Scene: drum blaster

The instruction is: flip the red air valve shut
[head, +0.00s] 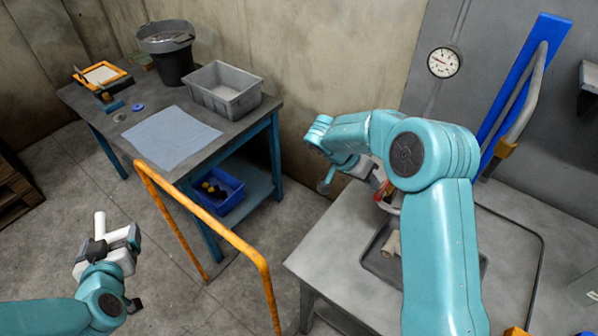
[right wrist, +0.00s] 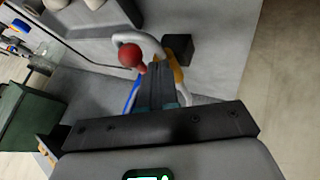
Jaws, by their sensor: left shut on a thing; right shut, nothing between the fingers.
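The red air valve shows in the right wrist view as a round red knob (right wrist: 130,55) beside a curved pale pipe (right wrist: 150,42). In the head view a small bit of red (head: 383,191) shows below my right forearm; the rest is hidden by my arm. My right gripper (right wrist: 157,85) is shut and empty, its fingertips close to the red knob; I cannot tell whether they touch it. My left gripper (head: 99,247) is shut on a pale cylinder (head: 100,224), held upright above the floor at the lower left.
An orange rail (head: 210,216) stands between my arms. A blue-legged table holds a grey bin (head: 222,90), a dark bucket (head: 167,52) and a blue cloth (head: 171,137). A gauge (head: 444,62) and a blue bar (head: 518,88) are at the right wall. A pale tube (head: 391,243) lies on the grey bench (head: 325,257).

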